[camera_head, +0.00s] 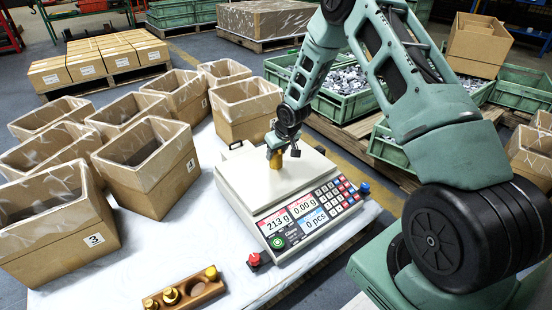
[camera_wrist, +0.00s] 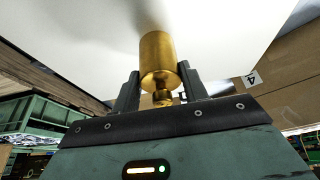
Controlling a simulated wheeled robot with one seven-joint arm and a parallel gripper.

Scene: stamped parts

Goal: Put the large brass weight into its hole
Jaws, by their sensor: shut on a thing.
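The large brass weight (camera_head: 276,161) is upright over the pan of the white scale (camera_head: 258,184). I cannot tell whether its base touches the pan. My gripper (camera_head: 275,150) is above it and shut on its narrow knob. In the wrist view the weight (camera_wrist: 158,52) shows its wide body beyond the knob, between the two fingers of my gripper (camera_wrist: 160,88). The wooden block (camera_head: 220,290) lies at the front of the table, left of the scale's front. It holds smaller brass weights (camera_head: 171,296), and a wide empty hole shows between two of them.
Several open cardboard boxes (camera_head: 150,180) stand left of the scale. A red button (camera_head: 254,260) sits at the scale's front left corner, near the block. Green crates (camera_head: 345,105) stand behind. The white tabletop (camera_head: 160,248) between boxes and block is clear.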

